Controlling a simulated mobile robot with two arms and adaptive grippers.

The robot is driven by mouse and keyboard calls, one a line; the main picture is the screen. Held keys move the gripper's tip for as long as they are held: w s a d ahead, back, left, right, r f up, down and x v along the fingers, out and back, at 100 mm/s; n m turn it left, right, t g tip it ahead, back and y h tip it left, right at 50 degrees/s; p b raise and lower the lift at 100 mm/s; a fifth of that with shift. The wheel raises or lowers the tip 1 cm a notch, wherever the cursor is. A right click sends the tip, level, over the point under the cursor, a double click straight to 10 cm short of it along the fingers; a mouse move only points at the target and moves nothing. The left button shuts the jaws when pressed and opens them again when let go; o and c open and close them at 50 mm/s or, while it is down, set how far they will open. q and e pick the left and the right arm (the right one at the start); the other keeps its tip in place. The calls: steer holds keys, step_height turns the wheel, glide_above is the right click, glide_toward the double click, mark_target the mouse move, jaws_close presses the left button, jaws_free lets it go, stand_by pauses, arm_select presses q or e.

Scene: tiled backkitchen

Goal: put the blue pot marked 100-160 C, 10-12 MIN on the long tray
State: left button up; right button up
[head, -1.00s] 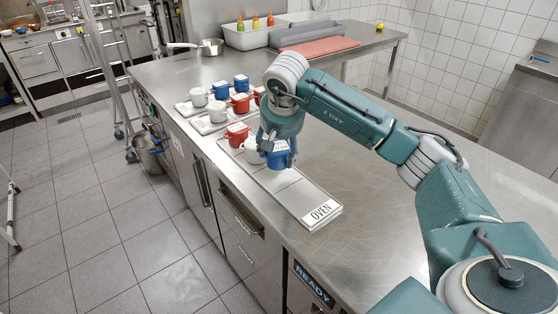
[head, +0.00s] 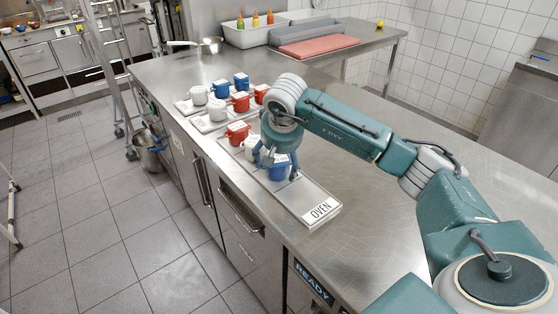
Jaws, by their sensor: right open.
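The blue pot (head: 279,172) stands upright on the long tray (head: 301,198), which carries an OVEN label at its near end. The pot's marking is too small to read. A white pot (head: 250,146) and a red pot (head: 237,133) stand behind it on the same tray. My right gripper (head: 277,165) is open, pointing down, with its fingers around the blue pot's upper part. Whether they touch it I cannot tell. The gripper hides part of the white pot and of the blue pot. My left gripper is not in view.
Farther back, more white, blue and red pots stand on smaller trays (head: 206,125). A saucepan (head: 210,45), a bin with bottles (head: 250,36) and a red board (head: 319,47) are at the far end. The counter (head: 375,235) right of the long tray is clear.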

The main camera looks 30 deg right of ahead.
steer(key=b+v, duration=0.1)
steer(key=v, duration=1.1)
steer(key=shift+w, duration=0.1)
